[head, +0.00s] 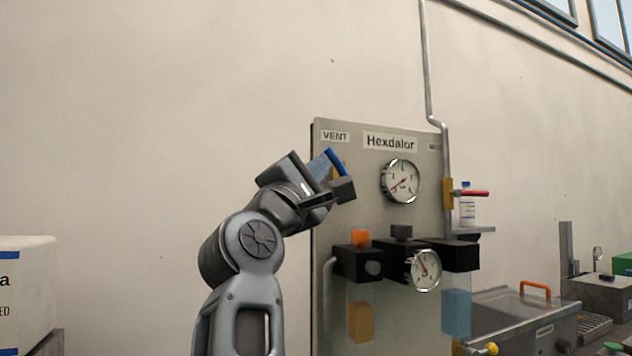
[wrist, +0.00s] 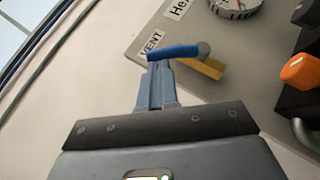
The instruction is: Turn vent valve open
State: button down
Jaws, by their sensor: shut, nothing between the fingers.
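The vent valve has a blue lever handle (head: 336,162) below the VENT label at the upper left of the grey panel. In the wrist view the blue handle (wrist: 178,52) lies crosswise, with a grey end at its right and a yellow body (wrist: 203,69) beside it. My gripper (head: 322,165) is shut and empty at the handle. In the wrist view its fingertips (wrist: 154,70) are right at the left part of the handle; I cannot tell whether they touch it. In the head view my gripper hides part of the valve.
The panel (head: 340,225) carries an upper gauge (head: 400,181), a lower gauge (head: 424,270) and black blocks, one with an orange knob (head: 361,238). A red-handled valve (head: 470,193) sits on the pipe at right, near a bottle (head: 467,210). Bare wall lies left of the panel.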

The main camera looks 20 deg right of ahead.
aim_at(329, 149)
jog(key=r+m+g+b, duration=0.1)
jog(key=m, duration=0.1)
jog(key=d+r+m+g+y+b, duration=0.1)
jog(key=g, duration=0.1)
jog(key=r+m+g+y+b, duration=0.1)
jog(key=m+g, duration=0.1)
jog(key=shift+d+m+b, duration=0.3)
jog(key=shift+d+b, duration=0.05)
jog(key=shift+d, duration=0.05)
jog(key=shift+d+r, duration=0.25)
jog(key=shift+r, duration=0.05)
jog(key=shift+d+r+b, duration=0.1)
jog(key=shift+b, duration=0.2)
